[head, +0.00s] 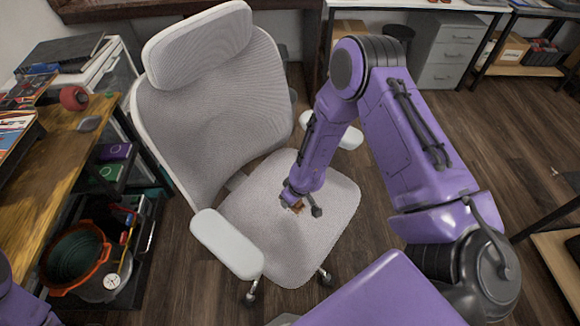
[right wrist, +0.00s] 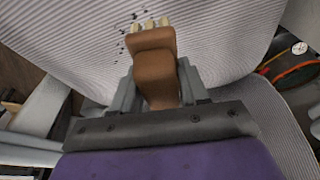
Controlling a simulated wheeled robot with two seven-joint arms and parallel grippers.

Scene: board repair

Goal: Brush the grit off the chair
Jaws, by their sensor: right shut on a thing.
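The grey mesh office chair (head: 320,185) stands in the middle of the head view, its seat low and its tall back (head: 205,125) behind. My right gripper (head: 302,207) is over the seat. In the right wrist view my right gripper (right wrist: 157,80) is shut on a brown brush (right wrist: 155,55) with pale bristles (right wrist: 149,24) at its far end. Dark grit specks (right wrist: 122,45) lie on the grey fabric beside the bristles, mostly to their left. I cannot tell whether the bristles touch the fabric. My left gripper is out of view.
The white armrests (head: 228,243) flank the seat. A wooden desk (head: 50,160) stands at left, with an orange-rimmed bucket (head: 75,258) on a low shelf beside it. A drawer cabinet (head: 447,50) stands at the back.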

